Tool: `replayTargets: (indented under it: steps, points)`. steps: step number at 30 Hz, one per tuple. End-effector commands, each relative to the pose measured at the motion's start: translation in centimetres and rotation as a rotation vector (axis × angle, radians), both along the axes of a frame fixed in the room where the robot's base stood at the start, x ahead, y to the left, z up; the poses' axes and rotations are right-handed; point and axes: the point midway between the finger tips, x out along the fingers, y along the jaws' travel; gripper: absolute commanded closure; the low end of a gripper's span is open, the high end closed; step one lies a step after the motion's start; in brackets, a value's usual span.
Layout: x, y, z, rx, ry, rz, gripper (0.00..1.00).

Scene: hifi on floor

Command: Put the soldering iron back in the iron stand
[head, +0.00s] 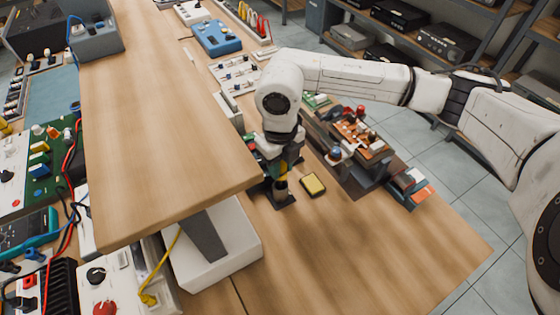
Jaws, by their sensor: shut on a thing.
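My gripper (281,173) points down over the wooden bench, just right of the raised shelf's front corner. It is shut on what looks like the soldering iron (282,186), a small dark and yellow piece showing below the fingers. Most of the iron is hidden by the gripper and wrist. A black base (286,202), which looks like the iron stand's foot, is on the bench directly below. I cannot tell whether the iron is inside the stand, touching it or just above it.
A yellow pad in a dark tray (313,184) lies close to the right. The wooden shelf (165,130) rises close on the left. The front right of the bench (380,250) is clear.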

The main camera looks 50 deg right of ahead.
Motion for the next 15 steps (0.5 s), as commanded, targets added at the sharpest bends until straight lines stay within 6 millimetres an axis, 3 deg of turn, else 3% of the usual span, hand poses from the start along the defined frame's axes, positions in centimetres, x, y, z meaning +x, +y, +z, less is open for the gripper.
replayTargets:
  steps: [15]
  points:
    - [0.0,0.0,-3.9,0.0,0.001,0.002,0.96]
